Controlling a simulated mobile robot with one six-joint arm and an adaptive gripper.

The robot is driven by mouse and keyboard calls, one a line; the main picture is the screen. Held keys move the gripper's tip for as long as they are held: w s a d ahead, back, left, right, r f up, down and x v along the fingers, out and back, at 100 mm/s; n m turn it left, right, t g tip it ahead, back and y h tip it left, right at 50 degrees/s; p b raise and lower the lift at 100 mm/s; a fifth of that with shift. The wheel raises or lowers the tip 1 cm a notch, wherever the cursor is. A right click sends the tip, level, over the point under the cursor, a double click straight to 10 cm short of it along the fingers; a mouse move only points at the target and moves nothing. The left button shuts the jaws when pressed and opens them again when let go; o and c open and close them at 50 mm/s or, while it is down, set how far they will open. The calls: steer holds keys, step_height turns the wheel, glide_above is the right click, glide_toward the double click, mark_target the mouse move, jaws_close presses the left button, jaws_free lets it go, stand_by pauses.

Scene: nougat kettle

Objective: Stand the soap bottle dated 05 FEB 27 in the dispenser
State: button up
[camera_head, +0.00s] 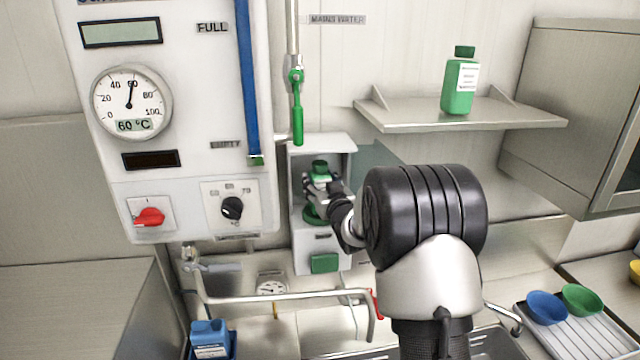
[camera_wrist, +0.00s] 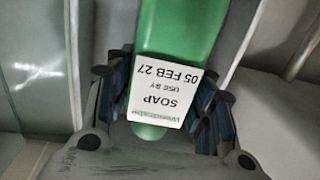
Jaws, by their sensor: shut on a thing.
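The green soap bottle shows in the wrist view (camera_wrist: 178,35). Its white label reads upside down: SOAP, USE BY 05 FEB 27. My gripper (camera_wrist: 168,108) is shut on it, one finger on each side. In the head view my gripper (camera_head: 327,188) is at the open niche of the white dispenser (camera_head: 302,252). The held bottle's green cap (camera_head: 319,166) shows above the fingers, inside the niche's outline, and looks about upright. Green shows below the fingers too. Whether the bottle's base touches the niche floor cannot be told.
Another green bottle (camera_head: 459,85) stands on the wall shelf (camera_head: 530,119); its label is unreadable. A green-handled pipe (camera_head: 297,112) hangs just above the dispenser. The boiler panel (camera_head: 190,195) is close on the left. A bent metal pipe (camera_head: 270,297) runs below. Bowls sit at lower right.

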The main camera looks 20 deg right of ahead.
steer(key=shift+f+b, duration=0.35)
steer(key=shift+b, duration=0.25)
steer(key=o, duration=1.5)
steer(key=shift+f, duration=0.1)
steer(key=shift+o, duration=0.2)
steer(key=o, duration=0.4)
steer(key=shift+s, duration=0.1)
steer(key=shift+s+a+b, duration=0.15)
steer(key=shift+s+b, duration=1.1)
steer(key=shift+s, duration=1.25)
steer(key=shift+s+a+b, duration=0.15)
steer(key=shift+s+b, duration=1.05)
steer(key=shift+s, duration=1.25)
